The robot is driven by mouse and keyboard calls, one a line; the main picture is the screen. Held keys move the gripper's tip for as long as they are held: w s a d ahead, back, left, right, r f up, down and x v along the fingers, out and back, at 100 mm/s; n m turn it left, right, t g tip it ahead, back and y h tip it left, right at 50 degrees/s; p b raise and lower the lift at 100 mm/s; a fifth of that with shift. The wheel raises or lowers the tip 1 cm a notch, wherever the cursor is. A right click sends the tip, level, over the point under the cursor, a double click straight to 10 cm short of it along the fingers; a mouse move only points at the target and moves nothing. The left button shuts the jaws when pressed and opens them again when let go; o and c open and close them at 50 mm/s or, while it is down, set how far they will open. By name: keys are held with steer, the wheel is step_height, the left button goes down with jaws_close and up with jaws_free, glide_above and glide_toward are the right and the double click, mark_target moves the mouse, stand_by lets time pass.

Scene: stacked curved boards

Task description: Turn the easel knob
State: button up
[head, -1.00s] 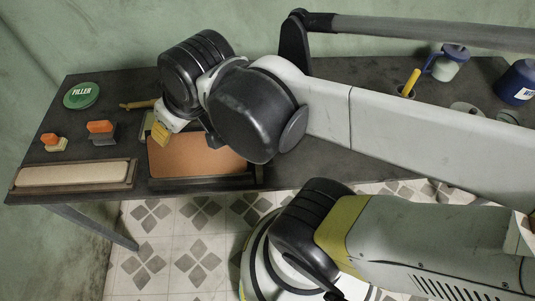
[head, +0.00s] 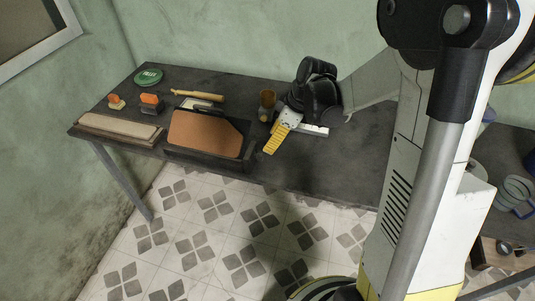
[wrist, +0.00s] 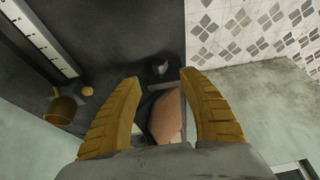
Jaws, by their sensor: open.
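The tabletop easel with a brown board (head: 205,133) stands near the front edge of the dark table. In the wrist view its board (wrist: 167,118) shows between my fingers, partly hidden by them and the gripper body. A small dark knob-like part (wrist: 161,67) shows just past the fingertips; I cannot tell for sure that it is the easel knob. No knob can be made out in the head view. My gripper (head: 269,150) is right of the easel, its yellow fingers pointing down and toward the front. In the wrist view the gripper (wrist: 158,77) is open and empty.
A brown cup (head: 267,101) stands behind the gripper, and a white ruler-like strip (head: 314,130) lies right of it. Left are a tan pad (head: 118,130), orange-topped blocks (head: 151,102) and a green tin (head: 149,77). The table's right front is bare.

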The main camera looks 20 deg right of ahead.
mark_target(263, 154)
steer(key=b+x, duration=0.3)
steer(key=x, duration=0.6)
steer(key=shift+w+a+f, duration=0.15)
steer(key=shift+f, duration=0.1)
jaws_close()
